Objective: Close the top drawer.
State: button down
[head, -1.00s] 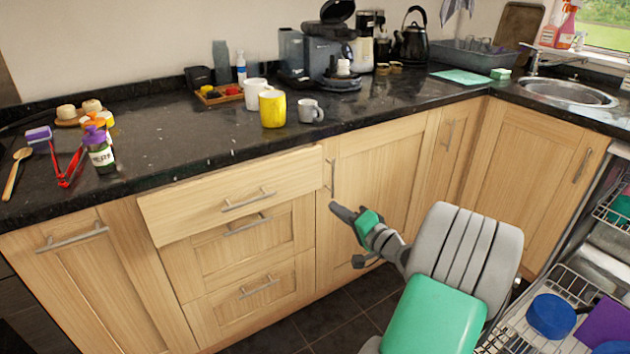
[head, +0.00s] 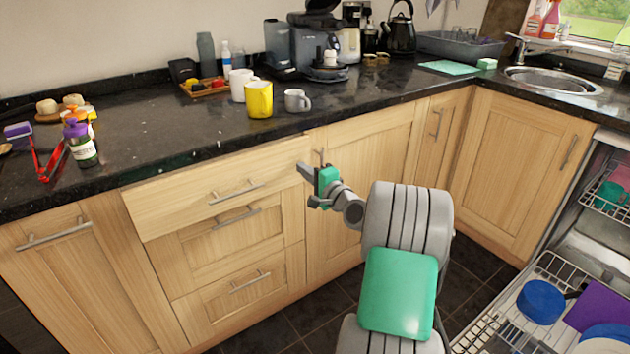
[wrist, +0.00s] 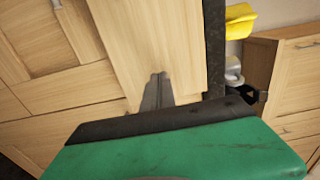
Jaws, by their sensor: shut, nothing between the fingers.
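The top drawer (head: 215,190) is a pale wood front with a bar handle (head: 237,193). It stands out a little from the fronts below, so it is partly open. My gripper (head: 303,171) is shut and empty, near the right end of the drawer front in the head view. In the wrist view the shut fingers (wrist: 157,88) point at the pale wood drawer front (wrist: 150,45). I cannot tell whether the fingertips touch it.
Two lower drawers (head: 225,235) sit below. The black counter (head: 170,140) above holds a yellow mug (head: 259,100), a grey mug (head: 297,101) and a sauce bottle (head: 80,145). An open dishwasher with a rack (head: 505,315) stands at the right.

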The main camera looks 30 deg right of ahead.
jog(key=shift+w, duration=0.35)
